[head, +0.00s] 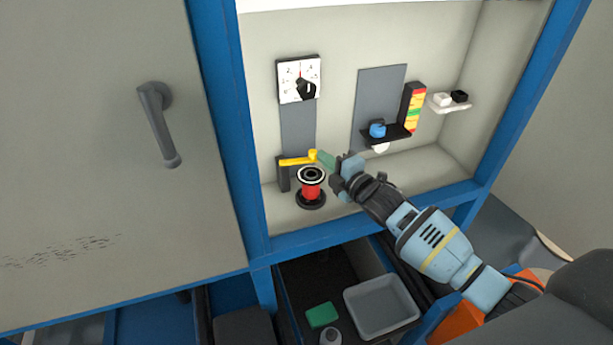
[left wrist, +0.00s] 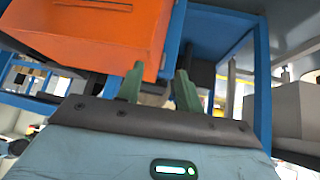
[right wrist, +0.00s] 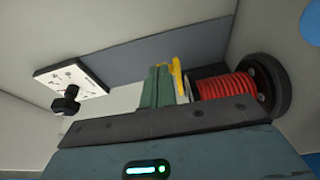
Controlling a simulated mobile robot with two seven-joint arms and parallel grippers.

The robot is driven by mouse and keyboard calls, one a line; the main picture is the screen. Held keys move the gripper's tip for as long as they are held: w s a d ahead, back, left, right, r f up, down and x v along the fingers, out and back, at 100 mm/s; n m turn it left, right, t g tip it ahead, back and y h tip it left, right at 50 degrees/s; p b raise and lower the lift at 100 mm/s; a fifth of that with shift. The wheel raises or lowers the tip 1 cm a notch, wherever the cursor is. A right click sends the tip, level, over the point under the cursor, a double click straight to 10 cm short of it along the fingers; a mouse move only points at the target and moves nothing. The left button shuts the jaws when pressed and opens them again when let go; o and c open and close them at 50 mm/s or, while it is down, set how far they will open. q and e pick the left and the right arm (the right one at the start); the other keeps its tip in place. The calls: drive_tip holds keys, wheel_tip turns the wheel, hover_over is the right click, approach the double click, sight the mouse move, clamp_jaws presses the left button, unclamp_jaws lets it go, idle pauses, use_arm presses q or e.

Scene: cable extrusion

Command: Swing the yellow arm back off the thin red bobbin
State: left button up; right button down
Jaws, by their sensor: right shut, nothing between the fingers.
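In the right wrist view, the yellow arm (right wrist: 179,78) shows right beside the green fingers (right wrist: 162,88), with the red bobbin (right wrist: 222,88) to the right. Contact is unclear. My left gripper (left wrist: 159,88) is open and empty, away from the bobbin.
A dial panel (head: 299,80) with a black knob is above the bobbin. A dark shelf (head: 396,136) with a blue part is to the right. Blue frame posts border the bay. Below are a grey bin (head: 381,306) and a green block (head: 322,315).

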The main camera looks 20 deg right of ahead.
use_arm(q)
drive_tip(key=shift+s+f, duration=0.3)
drive_tip(key=shift+f, duration=0.05)
use_arm(e)
drive_tip(key=shift+w+d, duration=0.4)
drive_tip(key=shift+w, duration=0.45)
